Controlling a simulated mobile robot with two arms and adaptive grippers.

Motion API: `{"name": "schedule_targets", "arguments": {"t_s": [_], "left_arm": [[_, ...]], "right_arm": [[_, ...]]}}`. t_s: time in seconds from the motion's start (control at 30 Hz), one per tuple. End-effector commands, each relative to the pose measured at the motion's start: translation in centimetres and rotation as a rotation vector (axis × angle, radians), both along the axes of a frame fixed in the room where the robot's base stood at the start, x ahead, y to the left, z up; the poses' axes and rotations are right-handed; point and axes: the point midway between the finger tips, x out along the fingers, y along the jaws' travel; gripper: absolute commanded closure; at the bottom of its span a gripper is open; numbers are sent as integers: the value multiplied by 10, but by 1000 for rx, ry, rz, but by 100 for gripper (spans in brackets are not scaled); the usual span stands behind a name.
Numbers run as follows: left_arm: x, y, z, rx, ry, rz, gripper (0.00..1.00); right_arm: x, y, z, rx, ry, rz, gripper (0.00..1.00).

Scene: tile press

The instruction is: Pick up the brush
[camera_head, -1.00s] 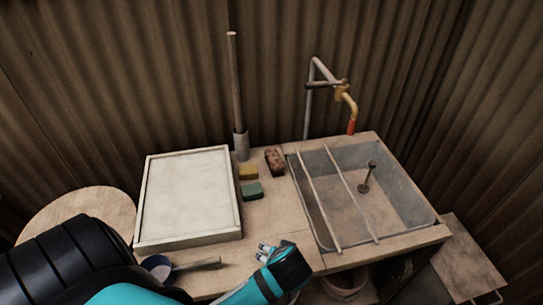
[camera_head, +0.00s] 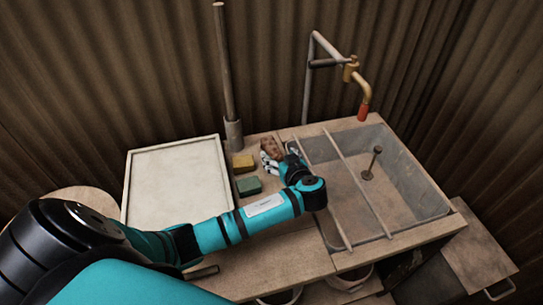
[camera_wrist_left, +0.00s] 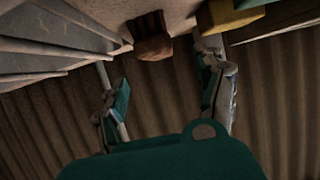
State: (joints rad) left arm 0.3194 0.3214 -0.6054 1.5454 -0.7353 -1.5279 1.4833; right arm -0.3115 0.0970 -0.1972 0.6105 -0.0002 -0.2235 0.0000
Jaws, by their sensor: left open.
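A reddish-brown block (camera_head: 271,147), which looks like the brush, lies at the back of the wooden counter, between the yellow sponge and the basin. It also shows in the left wrist view (camera_wrist_left: 151,38), ahead of the fingertips and roughly between them. My left gripper (camera_head: 277,159) is open and empty, close in front of the block; its arm crosses the counter from the left. I cannot tell whether a finger touches the block. The left gripper's two fingers also show apart in the left wrist view (camera_wrist_left: 155,65). My right gripper is not in view.
A yellow sponge (camera_head: 243,163) and a green sponge (camera_head: 249,186) lie left of the gripper. A basin (camera_head: 402,185) with rods across it is to the right, below a brass tap (camera_head: 364,88). A pole (camera_head: 225,70) stands behind. A white-topped board (camera_head: 172,177) is left.

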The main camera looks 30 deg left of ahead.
Motion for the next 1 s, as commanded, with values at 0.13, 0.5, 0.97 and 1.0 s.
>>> {"name": "schedule_targets", "arguments": {"t_s": [0.13,0.5,0.97,1.0], "left_arm": [[10,13,-9,1,0,0,29],[33,42,-28,2,0,1,29],[41,54,-30,-1,2,-1,37],[41,53,-30,-1,2,-1,42]], "right_arm": [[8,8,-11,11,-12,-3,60],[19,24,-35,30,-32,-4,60],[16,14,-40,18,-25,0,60],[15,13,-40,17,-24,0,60]]}}
